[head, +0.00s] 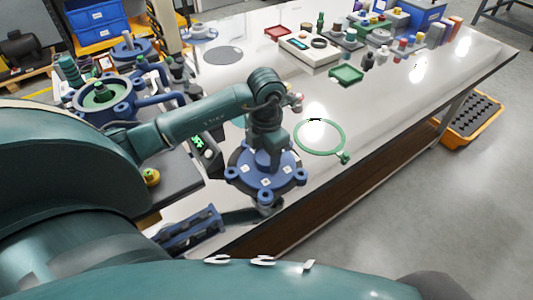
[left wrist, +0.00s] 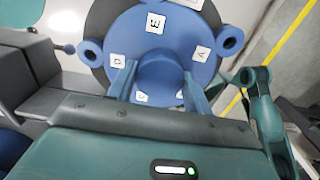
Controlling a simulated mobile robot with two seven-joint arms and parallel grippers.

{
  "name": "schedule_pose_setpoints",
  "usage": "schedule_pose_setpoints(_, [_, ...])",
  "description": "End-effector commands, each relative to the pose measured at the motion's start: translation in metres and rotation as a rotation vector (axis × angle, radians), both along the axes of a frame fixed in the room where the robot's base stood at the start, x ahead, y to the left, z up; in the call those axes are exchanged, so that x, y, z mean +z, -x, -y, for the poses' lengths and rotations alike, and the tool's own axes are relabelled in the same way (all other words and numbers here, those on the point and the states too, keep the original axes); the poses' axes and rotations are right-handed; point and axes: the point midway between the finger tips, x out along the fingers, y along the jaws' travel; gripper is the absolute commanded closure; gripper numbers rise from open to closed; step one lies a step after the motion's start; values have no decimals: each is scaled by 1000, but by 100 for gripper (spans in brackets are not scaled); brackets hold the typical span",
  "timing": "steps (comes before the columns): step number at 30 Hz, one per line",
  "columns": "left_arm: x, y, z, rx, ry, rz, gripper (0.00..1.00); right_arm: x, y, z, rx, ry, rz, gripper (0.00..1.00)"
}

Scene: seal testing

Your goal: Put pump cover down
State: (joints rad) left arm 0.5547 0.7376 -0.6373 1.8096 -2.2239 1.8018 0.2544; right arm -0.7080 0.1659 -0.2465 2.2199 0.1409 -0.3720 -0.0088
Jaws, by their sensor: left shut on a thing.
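The pump cover (head: 262,184) is a blue disc with lugs around its rim and white lettered labels on top. My left gripper (head: 268,152) points down from above and is shut on its raised centre hub. In the left wrist view the cover (left wrist: 157,22) shows beyond the two fingers of the gripper (left wrist: 160,85), one on each side of the hub. In the head view the cover is at the near edge of the white table (head: 380,125). I cannot tell whether it touches the table. My right gripper is not in view.
A green ring (head: 299,148) lies right of the cover. A blue pump body (head: 122,108) stands at the left. A green tray (head: 346,75), a white device (head: 310,54) and several small parts lie farther back. The table's right middle is clear.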

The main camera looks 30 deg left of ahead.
Motion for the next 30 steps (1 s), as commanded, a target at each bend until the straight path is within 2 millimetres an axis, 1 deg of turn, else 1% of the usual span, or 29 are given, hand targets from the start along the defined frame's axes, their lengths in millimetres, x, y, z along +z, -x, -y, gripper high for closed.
schedule_pose_setpoints(2, [-2, -1, 0, 0, 0, 3, 95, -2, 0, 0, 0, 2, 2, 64])
schedule_pose_setpoints(3, [-3, 0, 0, 0, 0, 0, 49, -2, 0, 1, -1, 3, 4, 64])
schedule_pose_setpoints(10, [-2, 0, 0, 0, 0, 0, 30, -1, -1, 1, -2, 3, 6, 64])
schedule_pose_setpoints(11, [-2, 0, 0, 0, 0, 0, 28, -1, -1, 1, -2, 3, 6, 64])
schedule_pose_setpoints(17, [-2, 0, 0, 0, 0, 0, 28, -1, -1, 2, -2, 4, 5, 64])
schedule_pose_setpoints(20, [2, 0, 0, 0, 0, 0, 28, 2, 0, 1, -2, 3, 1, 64])
schedule_pose_setpoints(21, [5, -1, 0, 0, 0, 2, 28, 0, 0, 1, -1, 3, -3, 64])
schedule_pose_setpoints(23, [13, -1, 0, 0, 1, 4, 28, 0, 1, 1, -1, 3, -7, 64])
schedule_pose_setpoints(25, [26, -1, -1, -1, -1, 5, 28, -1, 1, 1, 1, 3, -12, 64])
schedule_pose_setpoints(30, [64, -2, 0, -1, 0, 7, 28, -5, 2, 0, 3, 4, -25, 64])
